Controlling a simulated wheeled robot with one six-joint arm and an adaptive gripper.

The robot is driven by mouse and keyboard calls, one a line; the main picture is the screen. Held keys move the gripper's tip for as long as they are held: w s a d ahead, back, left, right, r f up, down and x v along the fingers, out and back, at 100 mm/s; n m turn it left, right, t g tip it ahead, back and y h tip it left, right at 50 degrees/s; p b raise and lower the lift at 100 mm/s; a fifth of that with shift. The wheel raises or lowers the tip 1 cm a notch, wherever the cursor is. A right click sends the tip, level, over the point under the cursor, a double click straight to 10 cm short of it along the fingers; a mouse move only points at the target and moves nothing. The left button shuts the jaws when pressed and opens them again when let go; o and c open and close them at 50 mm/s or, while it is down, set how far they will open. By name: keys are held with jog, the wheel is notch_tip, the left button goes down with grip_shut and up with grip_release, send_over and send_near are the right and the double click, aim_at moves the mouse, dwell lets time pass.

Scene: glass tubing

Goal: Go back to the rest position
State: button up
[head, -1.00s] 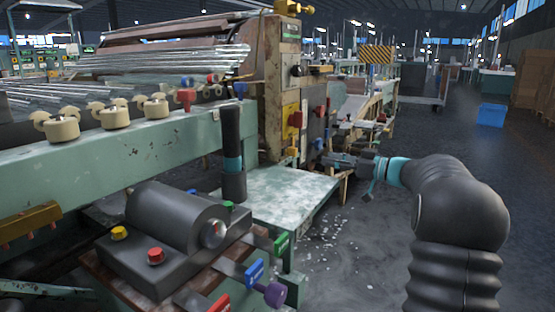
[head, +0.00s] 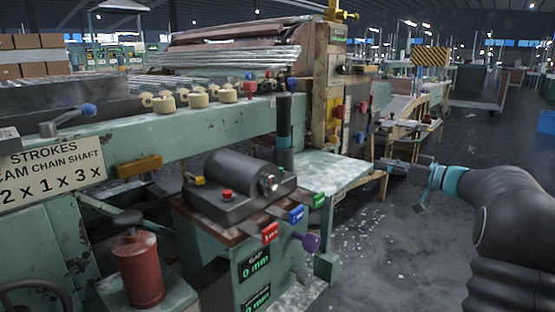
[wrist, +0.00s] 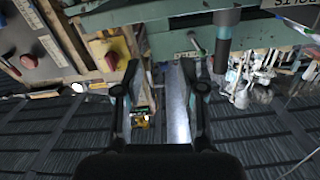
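My gripper (head: 384,165) is at the right in the head view, at the end of my dark arm with a teal band. It points left toward the machine, beside the right end of a pale worktop (head: 330,172). In the wrist view my gripper (wrist: 158,78) shows two dark fingers spread apart with nothing held between them. A narrow pale surface and the floor show through the gap.
The green machine (head: 190,135) with glass tubes (head: 225,58) fills the left and middle. Colored levers (head: 297,214) and a purple knob (head: 310,242) stick out at its front. A red canister (head: 138,268) stands lower left. Open floor (head: 400,260) lies at the right, with glass shards.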

jog(key=s+f+m+g+h, duration=0.4)
jog(key=f+m, duration=0.4)
jog(key=f, duration=0.4)
jog(key=s+a+f+m+g+h+p, duration=0.1)
jog(key=s+a+f+m+g, duration=0.1)
jog(key=s, duration=0.3)
jog(key=s+a+f+m+g+h, duration=0.1)
jog(key=s+a+f+h, duration=0.15)
jog(key=s, duration=0.35)
jog(key=s+a+r+g+h+p, duration=0.1)
jog(key=s+a+r+h+p, duration=0.15)
jog(key=s, duration=0.75)
jog(key=s+a+r+g+h+p, duration=0.1)
jog(key=s+a+h+p, duration=0.15)
jog(key=s, duration=0.65)
jog(key=s+a+r+n+t+h+p, duration=0.1)
jog(key=s+a+r+n+t+p, duration=0.1)
jog(key=s+a+r, duration=0.2)
jog(key=s+r, duration=0.3)
jog(key=s, duration=0.1)
jog(key=shift+s+a+n+t, duration=0.3)
jog(key=shift+a+t, duration=0.05)
jog(key=shift+t, duration=0.05)
dwell(0.4)
